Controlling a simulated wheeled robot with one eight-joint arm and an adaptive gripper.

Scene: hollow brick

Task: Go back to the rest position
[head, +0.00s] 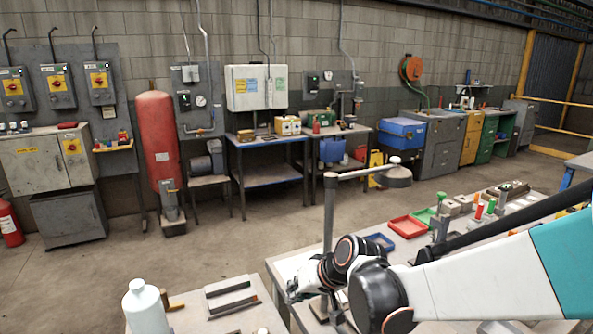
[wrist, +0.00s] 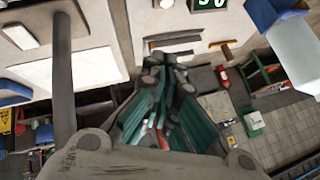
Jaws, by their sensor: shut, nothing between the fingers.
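My gripper (head: 297,288) is low in the middle of the head view, over the left end of the grey workbench (head: 281,268) and beside an upright metal post (head: 329,215). My arm reaches in from the right and its dark joints partly hide the gripper. In the wrist view the gripper (wrist: 172,62) points away from the camera with its dark, teal-sided fingers together and nothing between them. I cannot tell from these frames how far the fingertips are from the bench surface.
A near table with a white bottle (head: 146,308) and dark bars (head: 233,307) stands left of the gripper. Red (head: 407,226) and blue (head: 380,242) trays lie on the workbench. A green-digit display (wrist: 210,3) shows in the wrist view. The floor (head: 215,262) beyond is clear.

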